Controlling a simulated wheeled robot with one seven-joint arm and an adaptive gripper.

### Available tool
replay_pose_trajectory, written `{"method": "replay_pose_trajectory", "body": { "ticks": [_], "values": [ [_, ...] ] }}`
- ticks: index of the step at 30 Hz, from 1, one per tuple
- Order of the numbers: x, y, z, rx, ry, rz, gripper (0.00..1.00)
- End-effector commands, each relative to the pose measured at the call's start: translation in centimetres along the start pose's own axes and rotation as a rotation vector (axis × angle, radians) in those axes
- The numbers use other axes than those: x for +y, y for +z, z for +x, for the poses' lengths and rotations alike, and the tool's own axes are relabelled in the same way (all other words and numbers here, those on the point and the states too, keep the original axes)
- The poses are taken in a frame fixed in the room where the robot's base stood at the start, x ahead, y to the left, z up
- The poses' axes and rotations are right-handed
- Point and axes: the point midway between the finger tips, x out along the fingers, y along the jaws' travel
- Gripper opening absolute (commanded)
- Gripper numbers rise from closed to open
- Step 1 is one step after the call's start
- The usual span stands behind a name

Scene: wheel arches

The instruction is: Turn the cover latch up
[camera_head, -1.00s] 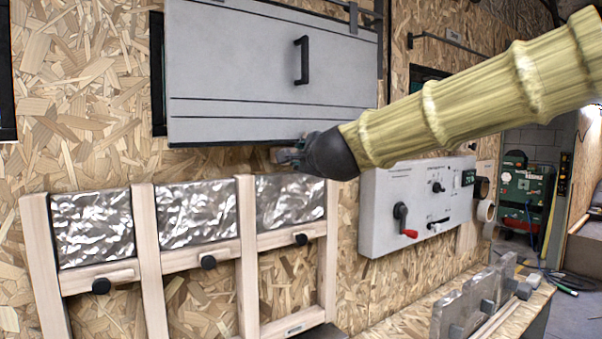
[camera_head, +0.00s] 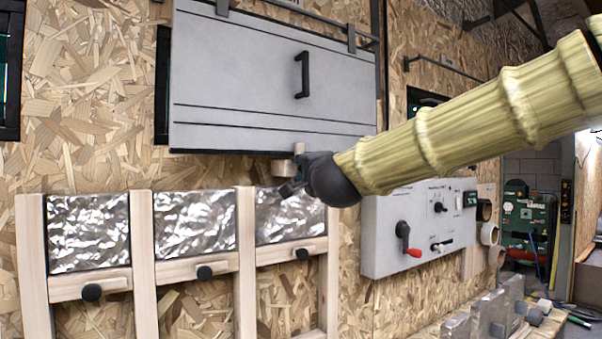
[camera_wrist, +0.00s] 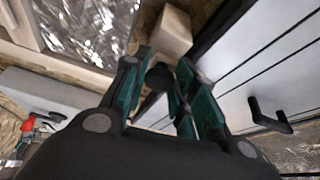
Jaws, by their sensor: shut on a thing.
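The grey cover (camera_head: 270,85) fills the top middle of the head view. A wooden latch (camera_head: 299,149) stands upright over its lower edge, with a wooden block (camera_head: 285,168) just below. My gripper (camera_head: 289,189) is at the latch's lower end, under the cover edge, and hides part of it. In the wrist view the fingers of my gripper (camera_wrist: 160,88) are around a dark round knob (camera_wrist: 158,78), shut on it. It appears to belong to the latch. The pale wooden block (camera_wrist: 171,32) lies just beyond. The exact finger contact is hard to see.
The cover has a black handle (camera_head: 302,75). Foil-faced panels (camera_head: 195,223) in wooden frames with dark knobs stand below. A grey control box (camera_head: 415,230) with a red-tipped lever is to the right, under my arm. Grey blocks (camera_head: 485,315) lie on a bench at lower right.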

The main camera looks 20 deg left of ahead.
Motion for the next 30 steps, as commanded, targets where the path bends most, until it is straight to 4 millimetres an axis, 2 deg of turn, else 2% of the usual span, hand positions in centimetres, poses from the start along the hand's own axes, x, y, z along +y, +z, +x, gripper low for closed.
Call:
{"method": "replay_pose_trajectory", "body": {
  "ticks": [8,9,12,23,26,30],
  "values": [
    [-0.1,-0.3,0.1,0.004,-0.002,0.001,0.03],
    [-0.1,-0.3,0.1,0.004,-0.002,0.001,0.31],
    [-0.1,-0.2,0.0,0.003,-0.002,0.001,0.49],
    [-0.1,-0.1,-0.1,0.001,-0.001,0.001,0.5],
    [-0.1,-0.1,-0.8,0.001,-0.001,0.001,0.5],
    [-0.1,-0.1,-2.8,0.0,-0.001,0.001,0.5]
  ]
}}
